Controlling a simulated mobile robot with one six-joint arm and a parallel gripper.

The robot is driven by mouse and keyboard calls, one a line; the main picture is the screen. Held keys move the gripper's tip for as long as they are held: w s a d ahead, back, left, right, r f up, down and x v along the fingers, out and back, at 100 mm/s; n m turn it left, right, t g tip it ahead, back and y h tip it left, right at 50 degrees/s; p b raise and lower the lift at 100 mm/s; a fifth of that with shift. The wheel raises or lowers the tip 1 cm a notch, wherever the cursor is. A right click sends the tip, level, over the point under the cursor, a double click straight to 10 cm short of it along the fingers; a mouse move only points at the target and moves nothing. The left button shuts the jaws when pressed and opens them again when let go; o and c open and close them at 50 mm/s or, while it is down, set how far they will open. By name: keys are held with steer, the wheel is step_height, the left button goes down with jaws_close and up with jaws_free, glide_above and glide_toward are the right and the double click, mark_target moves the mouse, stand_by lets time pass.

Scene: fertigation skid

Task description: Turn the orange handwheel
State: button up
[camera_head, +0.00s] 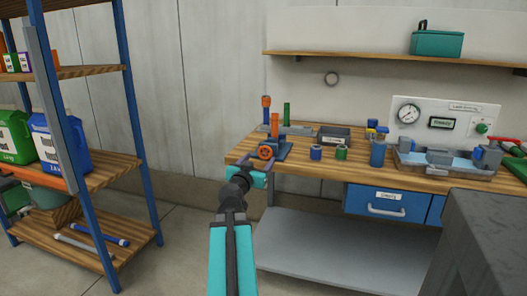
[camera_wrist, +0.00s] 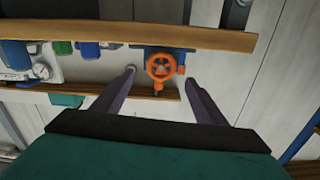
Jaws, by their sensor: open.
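The orange handwheel (camera_head: 265,153) sits on the front of a blue valve body (camera_head: 281,150) at the left end of the workbench. It also shows in the wrist view (camera_wrist: 161,68), facing the camera, with spokes around a hub. My gripper (camera_head: 256,161) is open and empty in front of the bench's left end. In the wrist view its two fingers (camera_wrist: 159,77) appear one on each side of the wheel. I cannot tell how far the fingertips are from the wheel; no contact shows.
The wooden workbench (camera_head: 330,170) carries a dark tray (camera_head: 334,136), blue and green cylinders, and a panel with a gauge (camera_head: 408,113). A blue-framed shelf (camera_head: 136,120) with jugs stands at left. A grey block (camera_head: 490,240) fills the lower right. Floor between shelf and bench is clear.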

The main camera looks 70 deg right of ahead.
mark_target(265, 153)
steer(key=shift+d+p, duration=0.7)
steer(key=shift+p, duration=1.95)
steer(key=shift+w+d+f, duration=0.1)
steer(key=shift+w+d, duration=0.05)
steer(key=shift+d, duration=1.25)
steer(key=shift+w+d, duration=0.1)
steer(key=shift+d, duration=1.25)
steer(key=c, duration=1)
